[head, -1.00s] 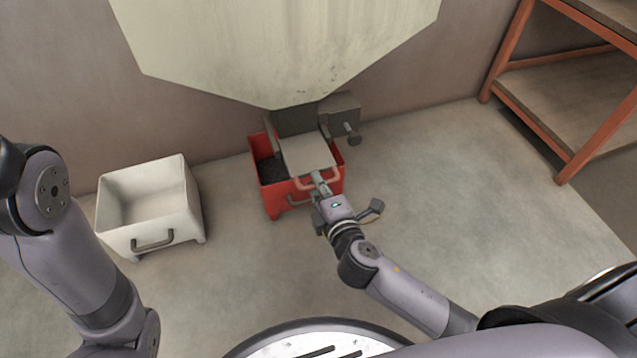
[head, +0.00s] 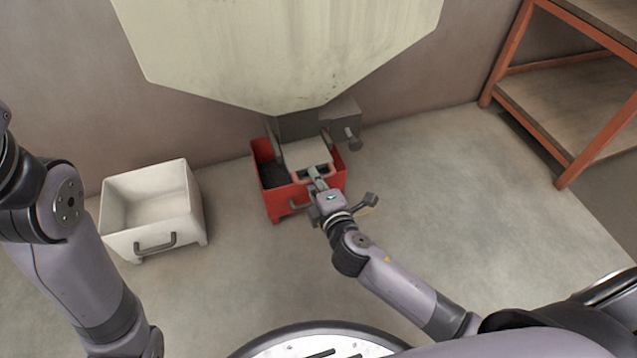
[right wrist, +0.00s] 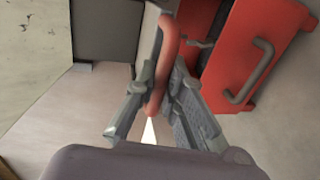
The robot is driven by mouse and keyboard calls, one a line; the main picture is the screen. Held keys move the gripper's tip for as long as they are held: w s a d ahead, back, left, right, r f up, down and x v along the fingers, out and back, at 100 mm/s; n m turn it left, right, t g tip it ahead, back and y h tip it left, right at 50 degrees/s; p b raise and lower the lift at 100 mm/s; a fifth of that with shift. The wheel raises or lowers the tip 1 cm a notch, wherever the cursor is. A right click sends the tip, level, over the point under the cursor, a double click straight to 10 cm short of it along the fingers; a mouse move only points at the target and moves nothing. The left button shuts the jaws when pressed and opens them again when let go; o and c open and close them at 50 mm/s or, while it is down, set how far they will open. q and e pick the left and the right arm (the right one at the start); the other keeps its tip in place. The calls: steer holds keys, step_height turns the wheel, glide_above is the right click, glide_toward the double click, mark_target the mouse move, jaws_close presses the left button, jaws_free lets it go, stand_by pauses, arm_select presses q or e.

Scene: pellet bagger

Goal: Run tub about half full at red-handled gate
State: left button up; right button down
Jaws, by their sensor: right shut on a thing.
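A red tub (head: 294,200) stands on the floor under the hopper's outlet, with dark pellets (head: 271,175) showing at its left side; the plate hides much of its inside, so I cannot tell the level exactly. It also shows in the right wrist view (right wrist: 241,55). A grey gate plate (head: 305,153) lies over the tub, with a red handle (head: 302,178) at its front edge. My right gripper (head: 317,182) is shut on that handle; the wrist view shows the red bar (right wrist: 168,50) between its fingers (right wrist: 160,88). My left gripper is out of view.
A pale hopper (head: 280,50) hangs above. A grey box with a knob (head: 343,121) is right of the outlet. A white tub (head: 150,225), empty as far as I see, stands left. An orange-framed shelf (head: 575,110) is at right. The floor between is clear.

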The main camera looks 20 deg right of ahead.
steer(key=c, duration=1.7)
jaws_free()
steer(key=shift+o, duration=0.2)
steer(key=v, duration=1.2)
